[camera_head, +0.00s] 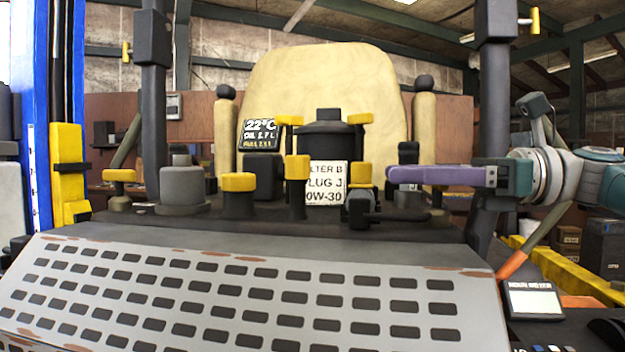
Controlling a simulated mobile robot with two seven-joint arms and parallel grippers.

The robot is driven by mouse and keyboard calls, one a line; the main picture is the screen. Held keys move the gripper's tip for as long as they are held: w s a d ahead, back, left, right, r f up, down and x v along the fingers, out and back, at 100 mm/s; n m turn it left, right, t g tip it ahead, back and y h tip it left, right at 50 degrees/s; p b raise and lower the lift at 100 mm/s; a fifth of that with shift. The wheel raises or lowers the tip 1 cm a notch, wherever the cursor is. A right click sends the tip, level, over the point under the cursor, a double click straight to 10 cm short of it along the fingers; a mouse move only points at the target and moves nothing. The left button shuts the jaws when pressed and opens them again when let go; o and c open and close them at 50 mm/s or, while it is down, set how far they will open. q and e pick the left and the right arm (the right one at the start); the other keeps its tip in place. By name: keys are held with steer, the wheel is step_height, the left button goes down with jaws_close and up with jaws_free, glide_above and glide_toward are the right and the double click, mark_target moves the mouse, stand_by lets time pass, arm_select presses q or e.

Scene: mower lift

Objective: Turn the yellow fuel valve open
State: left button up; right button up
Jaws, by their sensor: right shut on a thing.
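Several yellow-topped fittings stand on the dark mower deck, and I cannot tell for sure which is the fuel valve. One has a yellow handle (361,174) on a dark body with a side pipe, right of the white label. My right gripper (392,175) comes in from the right with long purple fingers, level with that handle. The fingertips end just right of it, with a small gap in the picture. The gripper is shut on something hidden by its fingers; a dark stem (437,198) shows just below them. My left gripper is not in view.
Other yellow-topped fittings include one at the left (119,175), a wide one (238,182) and a tall one (297,168). A tan seat (325,75) stands behind. A slotted grey panel (250,295) fills the front. Dark posts (153,100) and a blue lift column (55,70) flank the deck.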

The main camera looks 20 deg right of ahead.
steer(key=o, duration=1.3)
steer(key=shift+s+d+f, duration=0.15)
steer(key=shift+d, duration=0.15)
steer(key=b+v, duration=0.4)
steer(key=v, duration=0.5)
steer(key=shift+d, duration=0.1)
steer(key=shift+s, duration=0.15)
